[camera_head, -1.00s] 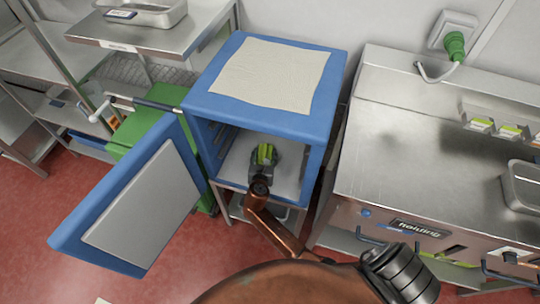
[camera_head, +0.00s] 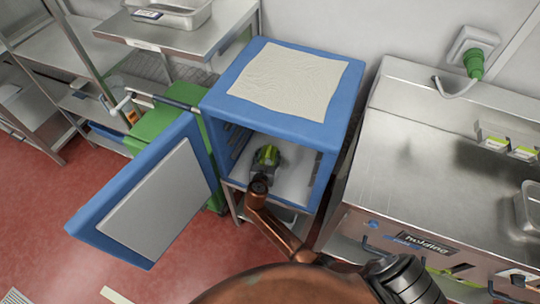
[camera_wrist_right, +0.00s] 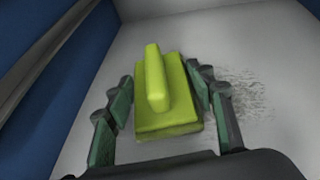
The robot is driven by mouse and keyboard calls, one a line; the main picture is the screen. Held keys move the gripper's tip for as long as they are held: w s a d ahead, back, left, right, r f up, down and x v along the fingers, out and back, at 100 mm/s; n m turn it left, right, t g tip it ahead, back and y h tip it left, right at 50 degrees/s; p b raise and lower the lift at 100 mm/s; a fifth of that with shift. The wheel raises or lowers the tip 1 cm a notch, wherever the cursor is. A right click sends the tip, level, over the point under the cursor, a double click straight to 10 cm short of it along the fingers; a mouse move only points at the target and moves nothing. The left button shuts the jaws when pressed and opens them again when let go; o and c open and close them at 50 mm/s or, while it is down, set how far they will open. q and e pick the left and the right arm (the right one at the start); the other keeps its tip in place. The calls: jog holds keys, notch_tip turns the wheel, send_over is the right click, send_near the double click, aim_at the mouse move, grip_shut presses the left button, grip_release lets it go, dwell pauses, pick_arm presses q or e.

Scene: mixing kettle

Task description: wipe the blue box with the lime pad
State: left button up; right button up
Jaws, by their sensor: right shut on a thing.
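The blue box (camera_head: 338,128) stands open at the centre of the head view, its door (camera_head: 92,232) swung out to the left. My right gripper (camera_head: 265,160) reaches inside through the front opening. It is shut on the lime pad (camera_head: 267,153), seen in the right wrist view (camera_wrist_right: 165,95) as a yellow-green block with a raised handle between the fingers (camera_wrist_right: 160,100). The pad is over the pale inner floor (camera_wrist_right: 240,40); whether it touches cannot be told. A grey speckled patch (camera_wrist_right: 245,95) lies on the floor right of the pad. My left gripper is not in view.
A cream cloth (camera_head: 290,78) lies on the box's top. A steel counter (camera_head: 430,160) stands to the right. A green cart (camera_head: 160,127) is behind the door. The side walls and door edge bound the arm's space.

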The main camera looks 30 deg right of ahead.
aim_at(274, 162)
jog(key=shift+s+d+r+p, duration=0.25)
jog(key=shift+s+d+p, duration=0.8)
jog(key=shift+p, duration=0.2)
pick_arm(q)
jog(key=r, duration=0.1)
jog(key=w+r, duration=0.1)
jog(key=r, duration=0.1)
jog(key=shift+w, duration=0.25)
pick_arm(e)
jog(key=shift+s+d+f, duration=0.1)
jog(key=shift+s+d, duration=0.1)
jog(key=shift+s, duration=0.2)
